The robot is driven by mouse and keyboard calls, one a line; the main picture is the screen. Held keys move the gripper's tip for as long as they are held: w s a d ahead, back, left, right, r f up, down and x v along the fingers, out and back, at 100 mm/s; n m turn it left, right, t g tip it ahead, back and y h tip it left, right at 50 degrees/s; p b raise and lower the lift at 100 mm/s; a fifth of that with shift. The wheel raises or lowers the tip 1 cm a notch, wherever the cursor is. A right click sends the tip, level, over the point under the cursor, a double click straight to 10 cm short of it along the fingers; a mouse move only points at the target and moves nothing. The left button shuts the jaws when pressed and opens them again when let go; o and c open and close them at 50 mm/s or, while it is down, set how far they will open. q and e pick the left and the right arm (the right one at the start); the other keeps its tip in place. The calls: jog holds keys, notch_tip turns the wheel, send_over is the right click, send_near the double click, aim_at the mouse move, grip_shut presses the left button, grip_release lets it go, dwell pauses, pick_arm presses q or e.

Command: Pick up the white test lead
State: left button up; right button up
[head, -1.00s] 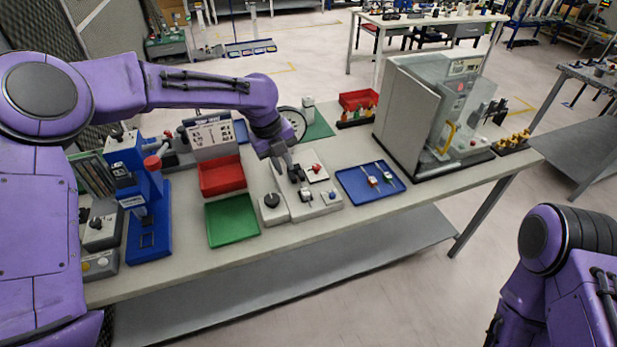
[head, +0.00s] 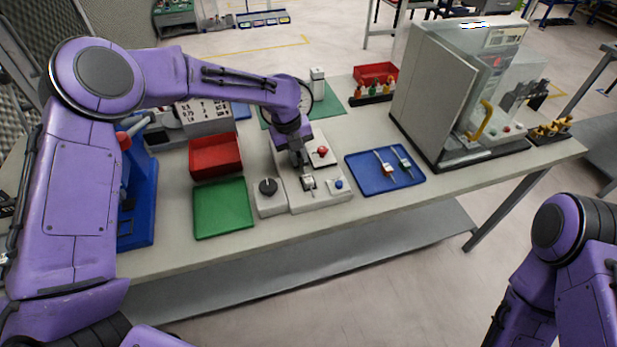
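A blue tray (head: 363,184) on the workbench holds two thin test leads lying apart. One is a pale lead (head: 402,160) on the right; the other (head: 383,164) has a red part at its near end. Which is the white one is hard to tell at this size. My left gripper (head: 303,170) points down over a light grey fixture (head: 325,194), left of the tray and away from the leads. Its fingers are small and dark against the fixture's parts, so their opening is unclear. My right arm shows at the lower right, but its gripper is out of view.
A green tray (head: 223,208) and red bin (head: 215,156) lie left of the fixture. A tall grey clear-doored machine (head: 435,95) stands right of the blue tray. A red bin (head: 376,73) and small bottles stand behind.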

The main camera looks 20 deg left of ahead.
aim_at(304, 170)
pick_arm(q)
jog(key=shift+s+d+f+p, duration=0.1)
jog(key=shift+d+f+p, duration=0.2)
jog(key=shift+f, duration=0.6)
jog(key=shift+s+d+f+p, duration=0.1)
jog(key=shift+d+f+p, duration=0.15)
jog(key=shift+f, duration=0.65)
jog(key=shift+w, duration=0.15)
grip_shut()
